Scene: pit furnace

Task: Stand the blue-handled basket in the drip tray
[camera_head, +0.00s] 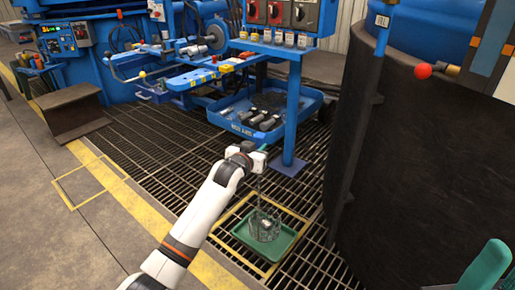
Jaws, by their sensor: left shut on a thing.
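My left arm reaches in from the lower left, and its gripper (257,160) is shut at the top of the blue-handled basket. The basket (264,228) is a small wire basket with a light-coloured thing inside, hanging below the gripper by a thin upright handle. In the picture it appears over the green drip tray (282,247), which lies on the floor grating inside a yellow outline. I cannot tell whether the basket's bottom touches the tray. The grip itself is small and partly hidden by the gripper.
A large dark cylindrical furnace wall (410,170) stands close on the right, with a red knob (423,71) near its top. A blue post (292,110) and a blue tray of dark parts (262,112) stand behind. A brown steel block (72,112) sits at left. The grating between is clear.

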